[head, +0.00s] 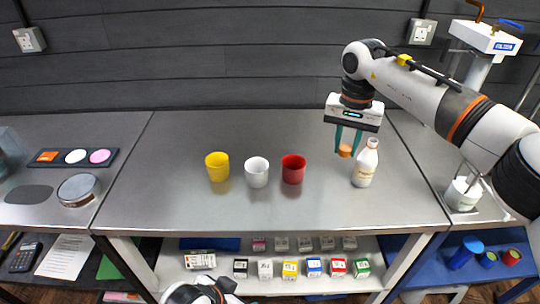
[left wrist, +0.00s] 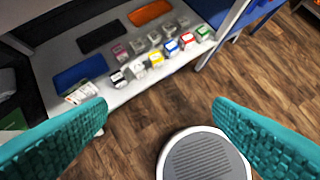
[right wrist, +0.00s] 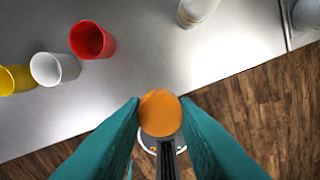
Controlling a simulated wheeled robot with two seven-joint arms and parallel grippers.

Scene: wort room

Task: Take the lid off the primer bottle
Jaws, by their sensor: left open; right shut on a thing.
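The primer bottle (head: 365,166) is white with a pale label and stands upright on the metal worktop, with its white neck bare on top. Its body also shows at the top of the right wrist view (right wrist: 196,10). My right gripper (head: 347,148) is shut on an orange lid (right wrist: 160,112), held in the air to the left of the bottle and apart from it. The lid also shows in the head view (head: 344,151). My left gripper (left wrist: 160,106) is open and empty, low in front of the worktop.
A yellow cup (head: 217,167), a white cup (head: 256,172) and a red cup (head: 293,169) stand left of the bottle. Several small boxes (head: 290,269) sit on the shelf below. The worktop (head: 235,209) is clear in front of the cups.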

